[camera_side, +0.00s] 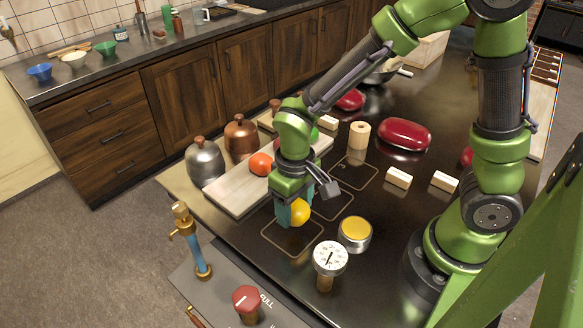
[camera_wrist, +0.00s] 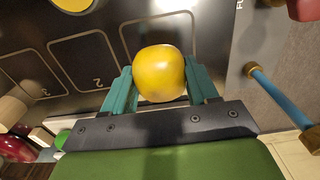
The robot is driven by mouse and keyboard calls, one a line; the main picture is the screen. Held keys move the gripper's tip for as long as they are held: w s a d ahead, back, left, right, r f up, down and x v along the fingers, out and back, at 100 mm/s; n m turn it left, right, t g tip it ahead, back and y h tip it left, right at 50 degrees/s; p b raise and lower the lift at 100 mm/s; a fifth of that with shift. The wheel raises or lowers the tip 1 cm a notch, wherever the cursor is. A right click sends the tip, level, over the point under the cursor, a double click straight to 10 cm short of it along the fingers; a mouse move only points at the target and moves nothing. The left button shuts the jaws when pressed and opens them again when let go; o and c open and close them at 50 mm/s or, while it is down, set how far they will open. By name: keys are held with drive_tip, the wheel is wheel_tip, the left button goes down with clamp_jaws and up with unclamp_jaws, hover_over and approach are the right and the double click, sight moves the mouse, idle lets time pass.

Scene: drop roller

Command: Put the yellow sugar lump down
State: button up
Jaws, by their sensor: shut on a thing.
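The yellow sugar lump (camera_wrist: 160,73) is a rounded, smooth yellow piece. It sits between the teal fingers of my gripper (camera_wrist: 162,88), which are shut on it from both sides. In the side view the lump (camera_side: 301,212) shows at the right of my gripper (camera_side: 291,214), low over the outlined square (camera_side: 292,252) nearest the front edge. I cannot tell whether its underside touches the dark tabletop. In the wrist view that square's outline (camera_wrist: 158,15) shows behind the lump.
More outlined squares run back to the right. A yellow-topped round button (camera_side: 355,230) and a dial gauge (camera_side: 330,258) stand to the right. A pale board (camera_side: 232,194) with a tomato (camera_side: 261,163) lies left.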

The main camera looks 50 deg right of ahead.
sight(294, 232)
drive_tip(key=shift+f, duration=2.45)
drive_tip(key=shift+f, duration=0.1)
drive_tip(key=o, duration=1.1)
